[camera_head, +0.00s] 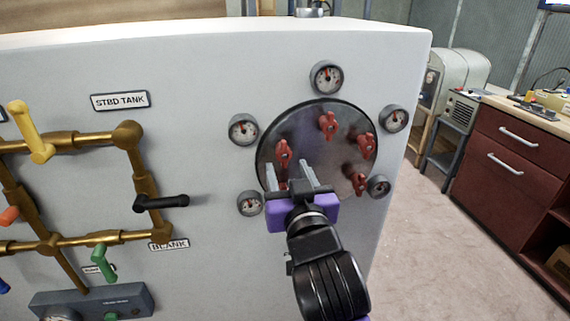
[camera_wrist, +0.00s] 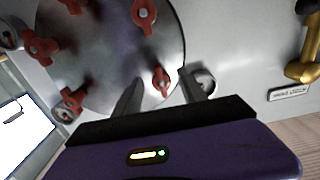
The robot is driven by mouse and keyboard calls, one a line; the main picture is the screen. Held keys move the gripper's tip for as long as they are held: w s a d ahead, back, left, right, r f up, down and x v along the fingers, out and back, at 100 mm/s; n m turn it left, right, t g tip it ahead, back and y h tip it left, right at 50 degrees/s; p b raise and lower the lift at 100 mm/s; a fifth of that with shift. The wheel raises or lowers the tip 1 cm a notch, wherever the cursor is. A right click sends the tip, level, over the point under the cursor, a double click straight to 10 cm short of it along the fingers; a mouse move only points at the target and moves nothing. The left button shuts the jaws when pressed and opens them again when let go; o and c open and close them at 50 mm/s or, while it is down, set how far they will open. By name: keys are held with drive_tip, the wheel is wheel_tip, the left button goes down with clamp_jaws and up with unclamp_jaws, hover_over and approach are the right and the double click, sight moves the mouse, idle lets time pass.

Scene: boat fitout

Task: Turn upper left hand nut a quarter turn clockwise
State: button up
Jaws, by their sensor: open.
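A round metal plate (camera_head: 310,133) with red wing nuts is mounted on the white panel. The upper left hand nut (camera_head: 283,153) is just above my gripper's fingertips in the head view. My gripper (camera_head: 287,171) is open and empty, pointing at the plate. In the wrist view, which is turned roughly upside down, the upper left nut (camera_wrist: 161,80) appears between the two fingers, beyond their tips. I see no contact. The lower left nut is hidden behind my gripper in the head view, but shows in the wrist view (camera_wrist: 144,12).
Other red nuts sit at the top (camera_head: 328,122), upper right (camera_head: 366,147) and lower right (camera_head: 360,184). Gauges surround the plate, one (camera_head: 243,129) close to the upper left nut. Brass pipes (camera_head: 85,139) with coloured handles are left. Clear floor (camera_head: 440,245) lies right.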

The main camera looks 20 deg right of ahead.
drive_tip(key=s, duration=0.4)
drive_tip(key=shift+a, duration=0.4)
drive_tip(key=s+a+n+t+y, duration=0.3)
drive_tip(key=s+a+n+y, duration=0.1)
drive_tip(key=s, duration=0.1)
drive_tip(key=s+d+f+g+p, duration=0.1)
drive_tip(key=s+f, duration=0.4)
drive_tip(key=s, duration=0.6)
drive_tip(key=s+d+f+m+g+p, duration=0.1)
drive_tip(key=s+f, duration=0.4)
drive_tip(key=s, duration=0.6)
drive_tip(key=s+d+f+g+p, duration=0.2)
drive_tip(key=s+f, duration=0.4)
drive_tip(key=s, duration=0.5)
drive_tip(key=shift+d+m+g+h+p, duration=0.35)
drive_tip(key=shift+d+g, duration=0.4)
drive_tip(key=shift+g, duration=0.15)
